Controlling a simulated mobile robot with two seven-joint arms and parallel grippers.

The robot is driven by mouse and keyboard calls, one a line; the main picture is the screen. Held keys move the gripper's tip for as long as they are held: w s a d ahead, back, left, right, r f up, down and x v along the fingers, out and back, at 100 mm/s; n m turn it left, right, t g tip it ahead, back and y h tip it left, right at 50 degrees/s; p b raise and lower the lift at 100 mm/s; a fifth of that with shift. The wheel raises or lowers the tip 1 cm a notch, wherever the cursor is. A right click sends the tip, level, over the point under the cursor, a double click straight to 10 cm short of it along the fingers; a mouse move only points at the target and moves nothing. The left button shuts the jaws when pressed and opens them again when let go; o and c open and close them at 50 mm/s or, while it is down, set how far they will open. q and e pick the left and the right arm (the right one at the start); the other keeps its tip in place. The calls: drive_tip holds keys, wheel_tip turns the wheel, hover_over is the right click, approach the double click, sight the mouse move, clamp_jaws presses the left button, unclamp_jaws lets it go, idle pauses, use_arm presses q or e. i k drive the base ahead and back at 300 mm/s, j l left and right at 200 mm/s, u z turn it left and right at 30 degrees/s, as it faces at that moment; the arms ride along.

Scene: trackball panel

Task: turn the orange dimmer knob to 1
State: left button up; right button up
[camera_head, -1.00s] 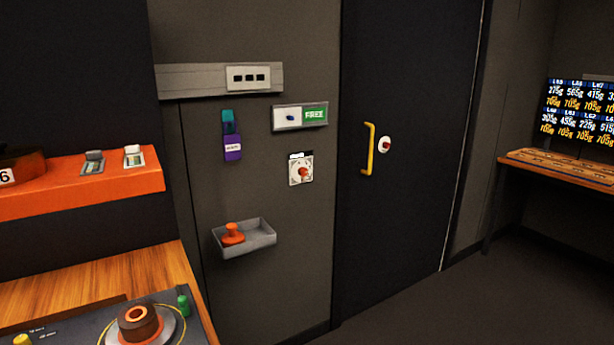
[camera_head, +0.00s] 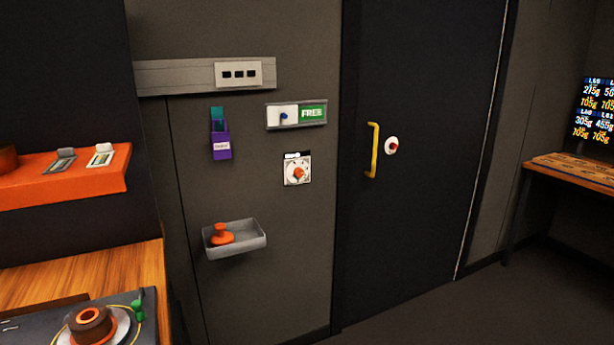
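An orange knob (camera_head: 299,173) sits on a small square white plate on the grey wall, left of the dark door. It looks like the dimmer knob. A small dark label with white marks is above it, too small to read, and I cannot tell which number the knob points to. Neither of my grippers is in view, and nothing touches the knob.
A grey wall tray (camera_head: 234,247) holding an orange knob-shaped piece (camera_head: 222,234) juts out below left. A FREE sign (camera_head: 312,113) is above. The door (camera_head: 430,220) has a yellow handle (camera_head: 373,150). A desk with a trackball panel (camera_head: 140,325) stands at lower left; floor at right is clear.

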sight(298, 171)
drive_tip(key=i+l+u, duration=0.15)
drive_tip(key=l, duration=0.2)
drive_tip(key=i+l+u, duration=0.1)
drive_tip(key=l, duration=0.3)
drive_tip(key=i+l+u, duration=0.15)
drive_tip(key=l, duration=0.2)
drive_tip(key=i+l+u, duration=0.1)
drive_tip(key=l, duration=0.3)
